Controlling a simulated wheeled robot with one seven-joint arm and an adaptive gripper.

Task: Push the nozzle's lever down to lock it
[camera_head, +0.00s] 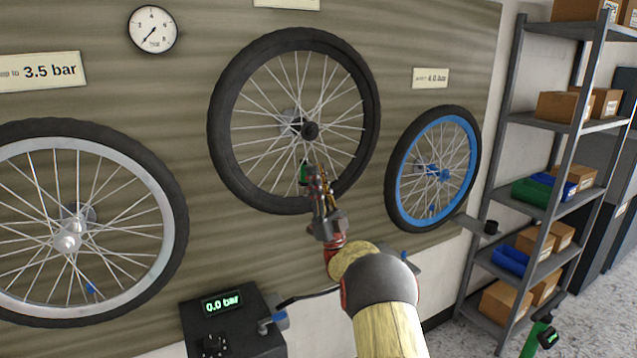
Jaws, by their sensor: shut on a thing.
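My gripper (318,180) reaches up in front of the lower part of the black-tyred wheel (226,116) on the wall. It is shut on a small green and dark piece, which looks like the nozzle (304,172), at its fingertips inside the rim among the spokes. The nozzle's lever cannot be made out, so whether it is up or down does not show. The wheel's valve is hidden or too small to tell.
A black pump box (232,333) reading 0.0 bar stands below. A silver-rimmed wheel (148,166) hangs left, a blue-rimmed wheel (402,187) right. A round gauge (153,30) is above. A shelf rack (558,128) with boxes stands right. A green-handled thing (538,336) is lower right.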

